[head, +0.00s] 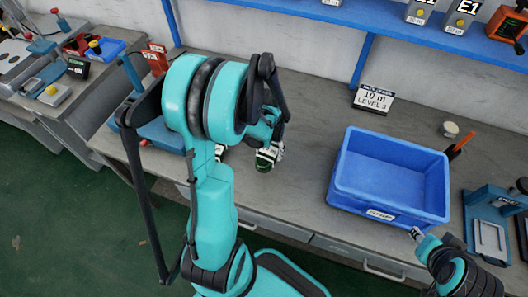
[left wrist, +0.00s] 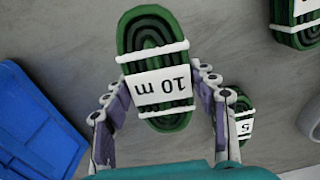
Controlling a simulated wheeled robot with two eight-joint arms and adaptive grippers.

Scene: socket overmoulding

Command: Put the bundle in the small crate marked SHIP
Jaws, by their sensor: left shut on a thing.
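The bundle (left wrist: 155,70) is a dark green coiled cable with white bands and a "10 m" label. In the left wrist view it lies between the two fingers of my left gripper (left wrist: 160,112), which is shut on it. In the head view the left gripper (head: 272,143) is partly hidden by my arm, with a green and white bundle (head: 265,161) showing at it. A blue crate (head: 387,200) stands to its right on the bench, with a white front label too small to read surely. My right gripper (head: 418,235) is near the crate's front right corner; its jaws are unclear.
In the left wrist view another green bundle (left wrist: 297,20) and one marked 5 (left wrist: 243,125) lie nearby, with a blue object (left wrist: 35,125) at left. A blue press (head: 490,225) is right of the crate. Bench between arm and crate is clear.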

